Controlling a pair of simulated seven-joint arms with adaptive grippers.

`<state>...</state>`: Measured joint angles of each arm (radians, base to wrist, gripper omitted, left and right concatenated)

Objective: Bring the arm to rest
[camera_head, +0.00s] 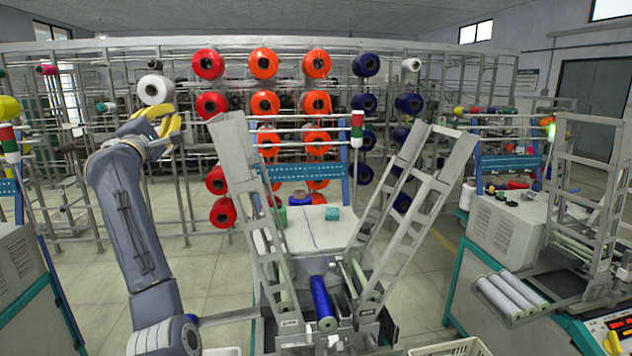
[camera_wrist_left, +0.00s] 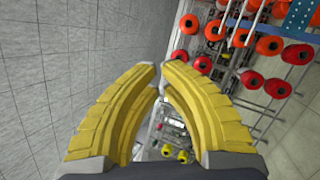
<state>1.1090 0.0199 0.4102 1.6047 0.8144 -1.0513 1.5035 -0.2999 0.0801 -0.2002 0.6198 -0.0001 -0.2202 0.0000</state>
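My left arm (camera_head: 128,215) rises at the left of the head view, bent at the top. Its left gripper (camera_head: 158,122), with yellow fingers, points away in front of the thread rack, just below a white bobbin. In the left wrist view the two curved yellow fingers of the gripper (camera_wrist_left: 160,70) come together at the tips, with nothing seen held between them. Floor and rack show past the fingers. My right arm and right gripper are not in view.
A winding machine with slanted grey frames (camera_head: 250,190) stands in the middle, a blue roll (camera_head: 322,303) at its base. Behind it is a rack with red, orange and blue bobbins (camera_head: 262,103). Another machine (camera_head: 505,230) stands at right. Tiled floor is free between them.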

